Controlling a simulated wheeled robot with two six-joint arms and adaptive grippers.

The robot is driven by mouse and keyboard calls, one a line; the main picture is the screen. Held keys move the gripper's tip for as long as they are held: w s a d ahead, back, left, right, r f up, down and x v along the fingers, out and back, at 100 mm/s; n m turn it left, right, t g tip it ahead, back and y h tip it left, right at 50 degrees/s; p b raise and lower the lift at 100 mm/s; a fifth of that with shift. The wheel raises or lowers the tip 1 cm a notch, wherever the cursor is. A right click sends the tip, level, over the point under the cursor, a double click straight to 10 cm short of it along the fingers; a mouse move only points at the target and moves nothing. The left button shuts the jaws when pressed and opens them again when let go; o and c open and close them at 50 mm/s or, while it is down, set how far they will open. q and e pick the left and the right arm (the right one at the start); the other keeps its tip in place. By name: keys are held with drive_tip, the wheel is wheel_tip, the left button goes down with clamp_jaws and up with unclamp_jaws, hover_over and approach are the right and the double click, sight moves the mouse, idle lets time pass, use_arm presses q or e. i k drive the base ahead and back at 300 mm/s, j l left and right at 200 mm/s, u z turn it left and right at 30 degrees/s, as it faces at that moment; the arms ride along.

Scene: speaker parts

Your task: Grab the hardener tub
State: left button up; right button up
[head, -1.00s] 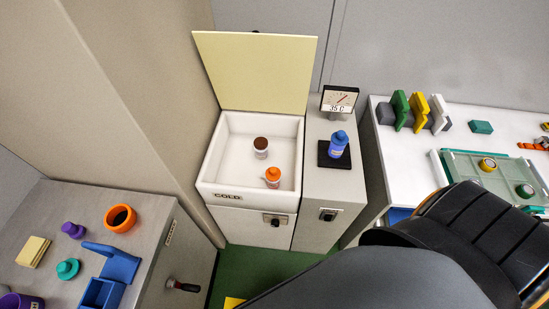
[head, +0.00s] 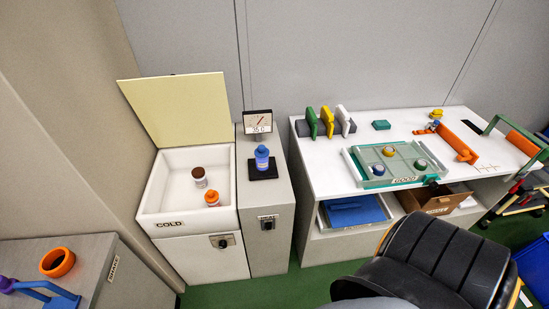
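No label that reads hardener can be made out. Two small containers stand in the open white box marked COLD (head: 150,208): a white jar with a brown lid (head: 199,177) and an orange-capped container (head: 212,198). A blue bottle (head: 262,157) stands upright on a black plate to the right of the box. Several small round tubs sit in a pale green tray on the right bench, one with a yellow top (head: 388,151). Neither of my grippers is in view.
The box's cream lid (head: 177,105) stands open. A dial gauge (head: 257,122) is behind the blue bottle. A black padded chair (head: 430,262) stands before the white bench (head: 318,182). A grey bench with an orange ring (head: 57,262) is at left. Green floor lies between.

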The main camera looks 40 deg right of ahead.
sight(262, 164)
drive_tip(key=i+j+z, duration=0.1)
drive_tip(key=z, duration=1.35)
